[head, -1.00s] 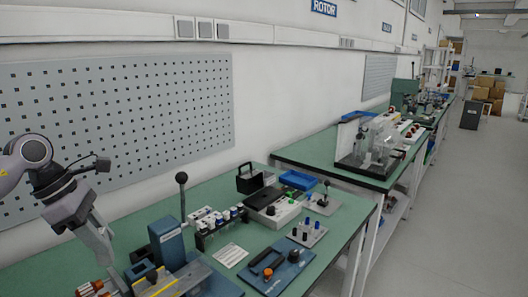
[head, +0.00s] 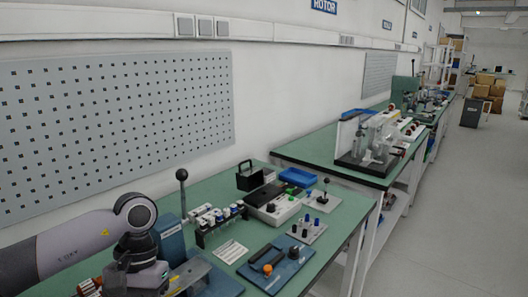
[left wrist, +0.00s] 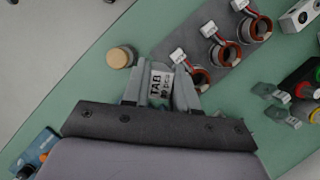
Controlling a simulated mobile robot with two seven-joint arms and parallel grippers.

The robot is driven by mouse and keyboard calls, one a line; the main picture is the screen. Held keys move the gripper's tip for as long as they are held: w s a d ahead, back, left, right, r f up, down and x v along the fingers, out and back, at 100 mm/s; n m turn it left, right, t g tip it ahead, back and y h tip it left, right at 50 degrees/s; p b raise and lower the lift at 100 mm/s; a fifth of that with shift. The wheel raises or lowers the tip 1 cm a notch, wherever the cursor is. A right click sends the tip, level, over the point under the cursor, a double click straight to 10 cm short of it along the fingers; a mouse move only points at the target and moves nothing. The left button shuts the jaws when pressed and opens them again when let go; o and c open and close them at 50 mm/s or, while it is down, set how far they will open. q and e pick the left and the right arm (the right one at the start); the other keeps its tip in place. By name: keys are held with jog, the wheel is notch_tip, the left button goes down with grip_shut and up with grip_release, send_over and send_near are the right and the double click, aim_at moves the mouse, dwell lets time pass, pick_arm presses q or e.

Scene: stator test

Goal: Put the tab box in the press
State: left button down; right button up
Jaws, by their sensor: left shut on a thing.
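The tab box (left wrist: 162,84), a small box with a white label reading TAB, is between the fingers of my left gripper (left wrist: 160,78) in the left wrist view. The gripper is shut on it, over the green bench. In the head view my left arm reaches in at the lower left; its wrist hides the fingers and the box. A blue block with a tall black-knobbed lever (head: 182,176) stands just right of the wrist and may be the press. The wrist partly covers it. My right gripper is not in view.
Copper-wound parts (left wrist: 246,28) with white connectors sit on a grey mat, close to the gripper. A round wooden-topped piece (left wrist: 121,57) is on its left. A blue plate with black handle (head: 276,266) and a control box (head: 273,204) stand to the right.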

pick_arm(q)
jog(key=shift+w+a+r, duration=0.1)
jog(key=shift+w+a, duration=0.05)
jog(key=shift+a, duration=0.05)
dwell(0.5)
